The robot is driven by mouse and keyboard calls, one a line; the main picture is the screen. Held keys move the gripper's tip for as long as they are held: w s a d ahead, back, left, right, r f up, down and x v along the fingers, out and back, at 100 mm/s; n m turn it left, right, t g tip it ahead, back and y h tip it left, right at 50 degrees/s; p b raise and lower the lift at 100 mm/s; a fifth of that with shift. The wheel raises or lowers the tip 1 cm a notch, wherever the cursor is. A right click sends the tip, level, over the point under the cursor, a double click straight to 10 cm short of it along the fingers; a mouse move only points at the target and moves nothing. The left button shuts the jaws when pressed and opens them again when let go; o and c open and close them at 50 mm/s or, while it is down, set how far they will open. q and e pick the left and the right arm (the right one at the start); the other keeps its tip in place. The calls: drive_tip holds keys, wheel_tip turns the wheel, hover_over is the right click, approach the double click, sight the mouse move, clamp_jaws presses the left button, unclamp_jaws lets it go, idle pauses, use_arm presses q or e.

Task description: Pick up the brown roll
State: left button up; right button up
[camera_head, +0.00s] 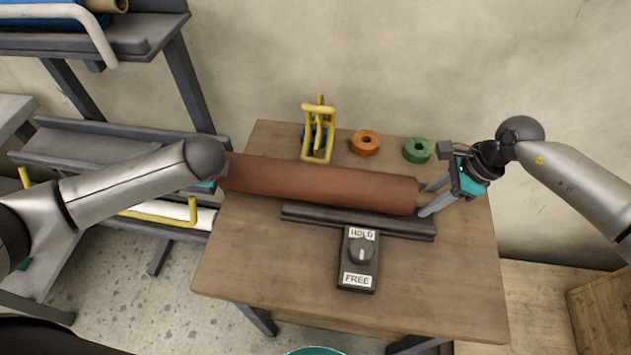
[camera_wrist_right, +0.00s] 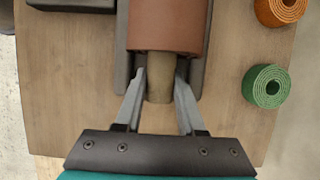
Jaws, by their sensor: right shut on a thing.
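The brown roll (camera_head: 320,185) lies left to right across the wooden table (camera_head: 250,265), behind a dark bar (camera_head: 300,212). I cannot tell whether the roll is clear of the tabletop. My right gripper (camera_head: 430,199) is shut on the roll's core at its right end. In the right wrist view, the two fingers of the right gripper (camera_wrist_right: 160,97) press on either side of the tan core (camera_wrist_right: 160,65), just outside the brown sheet (camera_wrist_right: 165,25). My left gripper (camera_head: 207,185) is at the roll's left end, mostly hidden behind its own arm; its fingers do not show.
A black holder with a knob (camera_head: 361,252), labelled HOLD and FREE, stands in front of the bar. An orange tape roll (camera_head: 365,142), a green tape roll (camera_head: 417,150) and a yellow dispenser (camera_head: 318,135) stand behind the roll. A shelf rack (camera_head: 110,148) is at left.

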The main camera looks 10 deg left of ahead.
use_arm(q)
clamp_jaws()
idle(0.9)
drive_tip(key=shift+w+r, duration=0.15)
drive_tip(key=shift+r, duration=0.05)
